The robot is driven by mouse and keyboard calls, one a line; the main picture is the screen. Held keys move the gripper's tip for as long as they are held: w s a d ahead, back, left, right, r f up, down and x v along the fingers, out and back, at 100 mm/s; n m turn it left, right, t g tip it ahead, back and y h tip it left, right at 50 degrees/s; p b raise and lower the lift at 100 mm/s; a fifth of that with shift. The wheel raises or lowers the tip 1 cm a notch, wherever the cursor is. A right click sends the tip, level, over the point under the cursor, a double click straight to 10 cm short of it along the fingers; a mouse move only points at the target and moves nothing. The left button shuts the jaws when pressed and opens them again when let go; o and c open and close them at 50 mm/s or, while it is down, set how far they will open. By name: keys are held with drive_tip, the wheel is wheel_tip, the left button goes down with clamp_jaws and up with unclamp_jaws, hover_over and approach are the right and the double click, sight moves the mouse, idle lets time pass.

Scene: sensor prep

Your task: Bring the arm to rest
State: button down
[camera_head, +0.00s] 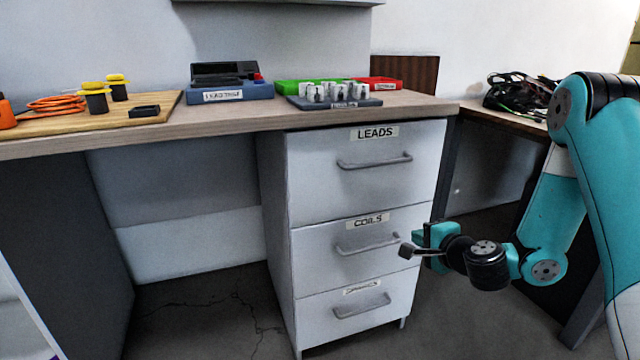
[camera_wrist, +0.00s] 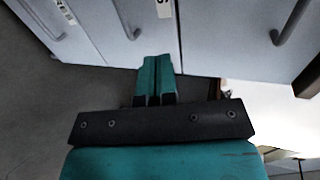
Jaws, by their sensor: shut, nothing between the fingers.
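My gripper (camera_head: 408,251) is at the right in the head view, in front of the drawer cabinet (camera_head: 300,190) near its COILS drawer (camera_head: 325,262). In the wrist view my gripper (camera_wrist: 156,70) shows its two teal fingers side by side, shut with nothing between them. The fingers point toward the grey drawer fronts. I cannot tell the exact gap to the drawer handle (camera_head: 367,246). My teal arm comes down from the right edge and bends at the elbow toward the cabinet.
All cabinet drawers look shut. On the bench (camera_head: 235,115) stand a blue LEADTEST unit (camera_head: 232,93), a tray (camera_head: 335,102) with several small parts, green and red bins, and a wooden board (camera_head: 60,120). A side table (camera_head: 515,122) with tangled cables is at right. Open floor (camera_head: 215,310) lies left of the cabinet.

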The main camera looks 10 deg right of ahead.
drive_tip(key=s+a+r+n+g+y, duration=0.3)
drive_tip(key=s+a+r+n+y, duration=0.15)
drive_tip(key=a+n, duration=0.4)
drive_tip(key=s+a+r+n+g+y, duration=0.3)
drive_tip(key=s+a+r+n+g, duration=0.15)
drive_tip(key=a, duration=0.65)
drive_tip(key=s+r+n+g+h, duration=0.2)
drive_tip(key=s+n, duration=0.2)
drive_tip(key=s, duration=0.3)
drive_tip(key=s+a+r+n+g+h, duration=0.1)
drive_tip(key=s+r+n+g+h, duration=0.15)
drive_tip(key=s, duration=0.55)
drive_tip(key=s+r+n+g+h, duration=0.1)
drive_tip(key=s+r+n+g, duration=0.1)
drive_tip(key=s+n, duration=0.35)
wheel_tip(320, 180, up, 34)
drive_tip(key=s+m+p, duration=0.1)
drive_tip(key=p, duration=3.4)
drive_tip(key=shift+r, duration=0.25)
drive_tip(key=shift+a, duration=0.1)
